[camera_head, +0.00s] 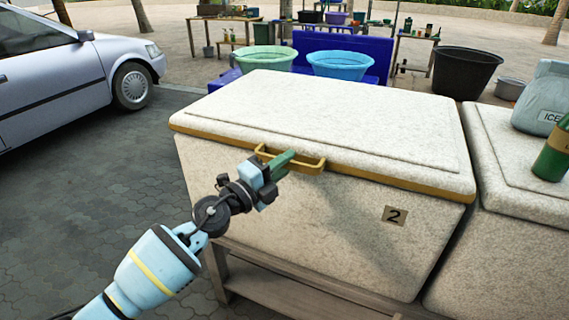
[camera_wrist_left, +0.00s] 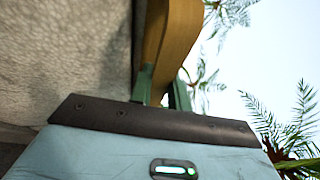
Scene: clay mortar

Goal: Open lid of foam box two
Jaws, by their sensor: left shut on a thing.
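Foam box two (camera_head: 310,218) is a speckled white box with a "2" label (camera_head: 394,215) on its front. Its lid (camera_head: 330,118) lies flat and closed on top, with a yellow-brown lower edge. A yellow handle (camera_head: 314,166) sticks out from the lid's front edge. My left gripper (camera_head: 284,161) is at the handle, its green fingers shut on it. In the left wrist view the handle (camera_wrist_left: 171,45) passes between the green fingers (camera_wrist_left: 163,88). My right gripper is not in view.
A second foam box (camera_head: 515,180) stands close on the right, with an ice jug (camera_head: 541,98) and a green bottle (camera_head: 554,152) on it. Tubs (camera_head: 340,64) stand behind. A car (camera_head: 75,75) is parked at left. Pavement is clear between.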

